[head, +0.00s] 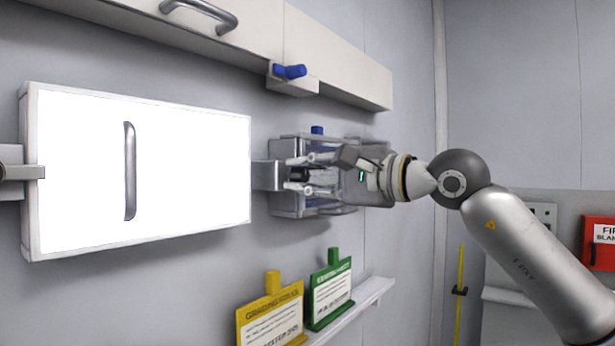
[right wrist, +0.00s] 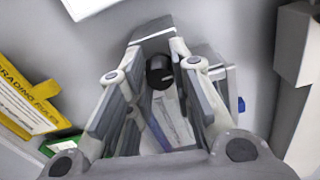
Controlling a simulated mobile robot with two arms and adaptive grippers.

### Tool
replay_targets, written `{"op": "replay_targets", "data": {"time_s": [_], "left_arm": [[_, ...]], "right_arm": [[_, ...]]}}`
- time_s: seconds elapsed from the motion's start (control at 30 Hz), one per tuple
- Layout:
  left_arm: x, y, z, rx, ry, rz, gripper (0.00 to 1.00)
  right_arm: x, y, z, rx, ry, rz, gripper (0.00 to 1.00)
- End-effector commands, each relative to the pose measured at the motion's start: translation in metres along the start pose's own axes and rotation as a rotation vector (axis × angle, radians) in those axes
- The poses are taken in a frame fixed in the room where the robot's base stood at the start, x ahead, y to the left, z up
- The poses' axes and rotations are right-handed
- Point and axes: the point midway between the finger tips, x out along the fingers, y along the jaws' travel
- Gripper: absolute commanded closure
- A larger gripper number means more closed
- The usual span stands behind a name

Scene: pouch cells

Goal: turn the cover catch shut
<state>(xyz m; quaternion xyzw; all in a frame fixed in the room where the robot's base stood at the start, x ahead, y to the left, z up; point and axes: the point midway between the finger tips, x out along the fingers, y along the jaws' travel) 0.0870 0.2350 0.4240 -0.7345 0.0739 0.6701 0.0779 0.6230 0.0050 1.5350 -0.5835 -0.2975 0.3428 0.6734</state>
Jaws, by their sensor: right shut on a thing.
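The white cover (head: 190,170) is a flat bright panel with a vertical grey handle (head: 130,170), standing on the wall at the left. The catch, a grey bracket (head: 265,175) with a dark round knob, is at the cover's right edge. My right gripper (head: 298,174) reaches it from the right, its fingers above and below the knob. In the right wrist view the black knob (right wrist: 158,72) sits between the fingertips of my right gripper (right wrist: 160,68), which is shut on it. The fingers partly hide the knob, so its exact turn angle is hard to tell. My left gripper is not seen.
A clear wall box (head: 290,205) is behind my right gripper. A cabinet (head: 335,65) with a blue-knobbed fitting (head: 290,72) is above. Yellow (head: 270,318) and green (head: 330,293) sign cards stand on a shelf below. A red box (head: 600,243) is at the far right.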

Motion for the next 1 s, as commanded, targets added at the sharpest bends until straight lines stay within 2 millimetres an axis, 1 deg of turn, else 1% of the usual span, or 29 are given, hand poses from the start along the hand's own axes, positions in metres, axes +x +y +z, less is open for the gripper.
{"op": "replay_targets", "data": {"time_s": [0.23, 0.27, 0.4, 0.43, 0.67, 0.77, 0.87, 0.97, 1.0], "left_arm": [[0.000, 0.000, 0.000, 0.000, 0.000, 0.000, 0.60], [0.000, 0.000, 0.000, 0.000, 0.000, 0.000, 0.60], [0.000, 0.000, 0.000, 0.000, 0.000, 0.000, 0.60], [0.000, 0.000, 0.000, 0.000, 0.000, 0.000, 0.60], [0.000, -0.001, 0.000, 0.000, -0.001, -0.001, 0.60], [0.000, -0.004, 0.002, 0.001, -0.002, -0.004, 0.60], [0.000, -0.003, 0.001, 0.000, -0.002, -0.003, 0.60], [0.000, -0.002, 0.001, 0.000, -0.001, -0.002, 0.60], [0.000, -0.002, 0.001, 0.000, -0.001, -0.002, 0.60]], "right_arm": [[0.000, 0.000, 0.001, -0.001, -0.001, 0.001, 1.00], [0.000, 0.000, 0.001, -0.001, -0.001, 0.001, 0.76], [0.000, 0.000, 0.001, 0.000, -0.001, 0.001, 0.58], [0.000, 0.000, 0.001, 0.000, -0.001, 0.001, 0.56], [0.000, 0.000, 0.000, 0.001, 0.000, 0.001, 0.56], [-0.002, 0.000, 0.000, 0.001, 0.000, 0.001, 0.56], [-0.011, 0.000, -0.001, 0.001, 0.001, 0.000, 0.56], [-0.028, 0.000, -0.001, -0.001, 0.003, 0.000, 0.56], [-0.036, 0.000, -0.001, 0.000, 0.003, 0.000, 0.56]]}}
